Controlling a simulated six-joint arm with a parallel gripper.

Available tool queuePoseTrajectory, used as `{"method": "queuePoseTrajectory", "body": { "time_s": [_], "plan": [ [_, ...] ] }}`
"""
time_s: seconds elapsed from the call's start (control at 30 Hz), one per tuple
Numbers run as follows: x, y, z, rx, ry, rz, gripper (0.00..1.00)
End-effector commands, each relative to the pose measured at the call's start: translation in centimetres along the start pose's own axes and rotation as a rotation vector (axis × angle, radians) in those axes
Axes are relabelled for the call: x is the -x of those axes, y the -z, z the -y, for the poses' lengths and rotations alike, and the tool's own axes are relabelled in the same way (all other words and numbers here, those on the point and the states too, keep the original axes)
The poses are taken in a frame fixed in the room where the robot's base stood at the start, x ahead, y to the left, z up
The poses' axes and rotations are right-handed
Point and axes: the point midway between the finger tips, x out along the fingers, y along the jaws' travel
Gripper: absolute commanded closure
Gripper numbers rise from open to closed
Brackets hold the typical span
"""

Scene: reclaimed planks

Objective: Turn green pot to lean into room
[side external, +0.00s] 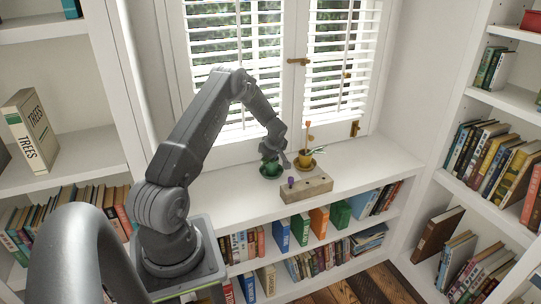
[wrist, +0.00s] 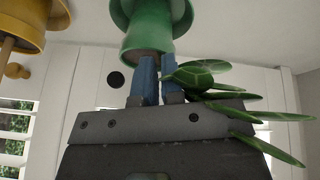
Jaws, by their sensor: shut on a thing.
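The green pot (side external: 271,170) stands in a green saucer on the white window ledge. My gripper (side external: 270,152) reaches down over it and is shut on it, at the rim. In the wrist view, which looks upside down, the green pot (wrist: 147,38) is at the top centre, with brown soil at its opening. The blue fingertips of my gripper (wrist: 160,68) meet it there; the exact contact is partly hidden. In the side view my gripper hides much of the plant.
A yellow pot (side external: 304,162) with a thin stake stands close to the right of the green pot. A wooden block (side external: 306,188) with a small purple piece lies in front. The shuttered window (side external: 230,40) is behind. Bookshelves flank the ledge, which is clear at far right.

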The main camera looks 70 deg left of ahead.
Motion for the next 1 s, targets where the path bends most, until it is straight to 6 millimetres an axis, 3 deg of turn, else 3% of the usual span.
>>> {"method": "queuePoseTrajectory", "body": {
  "time_s": [0.13,0.2,0.47,0.77,1.0],
  "plan": [
    [0.1,0.1,-0.1,0.0,-0.002,-0.001,1.0],
    [0.1,0.1,-0.1,0.0,-0.003,-0.001,0.87],
    [0.0,0.0,0.0,0.0,-0.001,0.0,0.62],
    [0.3,0.0,0.0,-0.001,0.0,0.0,0.62],
    [4.1,0.1,-0.1,-0.001,-0.004,-0.002,0.62]
  ]
}}
